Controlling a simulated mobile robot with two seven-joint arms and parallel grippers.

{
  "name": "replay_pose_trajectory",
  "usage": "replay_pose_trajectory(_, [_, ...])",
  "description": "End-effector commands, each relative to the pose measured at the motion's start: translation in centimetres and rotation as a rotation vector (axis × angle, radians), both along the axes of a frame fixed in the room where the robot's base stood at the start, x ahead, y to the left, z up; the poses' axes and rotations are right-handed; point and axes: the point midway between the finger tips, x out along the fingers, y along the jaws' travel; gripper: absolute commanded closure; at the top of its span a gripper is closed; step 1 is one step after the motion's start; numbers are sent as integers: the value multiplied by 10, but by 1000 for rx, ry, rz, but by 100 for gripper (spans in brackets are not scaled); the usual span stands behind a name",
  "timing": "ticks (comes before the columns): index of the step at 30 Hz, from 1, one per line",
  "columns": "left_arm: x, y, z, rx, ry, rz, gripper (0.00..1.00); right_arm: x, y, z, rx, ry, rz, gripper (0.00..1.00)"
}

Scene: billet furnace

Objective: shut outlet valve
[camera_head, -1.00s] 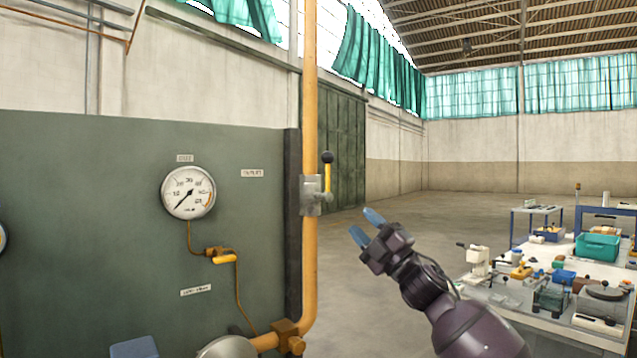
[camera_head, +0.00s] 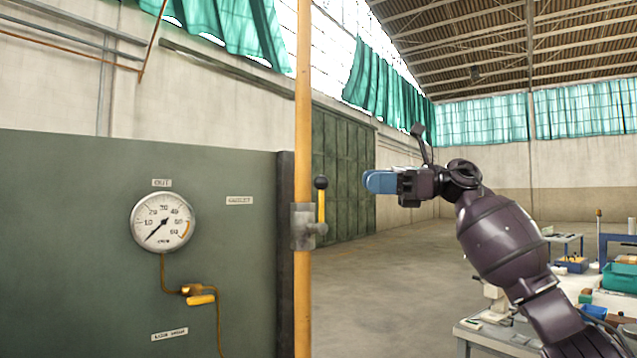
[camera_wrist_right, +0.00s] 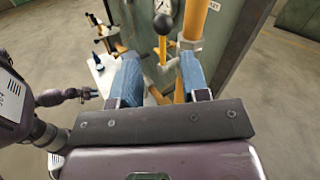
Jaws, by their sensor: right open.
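The outlet valve (camera_head: 304,226) is a grey body on the vertical orange pipe (camera_head: 303,120). Its yellow lever (camera_head: 321,205) points up, in line with the pipe, and ends in a black ball knob (camera_head: 321,183). My right gripper (camera_head: 368,182) is to the right of the knob, at about its height, with blue fingers pointing left. In the right wrist view the fingers of the right gripper (camera_wrist_right: 156,72) are apart, and the knob (camera_wrist_right: 163,24) and lever (camera_wrist_right: 163,55) show between and beyond them. No contact shows. The left gripper is not visible in the head view.
A green panel (camera_head: 80,220) at the left carries a round gauge (camera_head: 162,222) and a small yellow-handled valve (camera_head: 199,299). A cluttered workbench (camera_head: 490,338) stands at the lower right. The floor (camera_head: 390,285) between pipe and bench is clear.

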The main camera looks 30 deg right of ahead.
Motion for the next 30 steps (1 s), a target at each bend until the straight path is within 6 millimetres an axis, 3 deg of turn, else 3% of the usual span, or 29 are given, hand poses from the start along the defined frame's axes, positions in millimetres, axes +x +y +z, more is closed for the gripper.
replay_pose_trajectory(5, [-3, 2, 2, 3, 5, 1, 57, 7, 15, 1, 2, -3, 3, 58])
replay_pose_trajectory(18, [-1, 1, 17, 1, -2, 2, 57, 38, 79, 2, 6, -2, 2, 58])
replay_pose_trajectory(30, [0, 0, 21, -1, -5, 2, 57, 47, 96, 0, 5, -1, 0, 58])
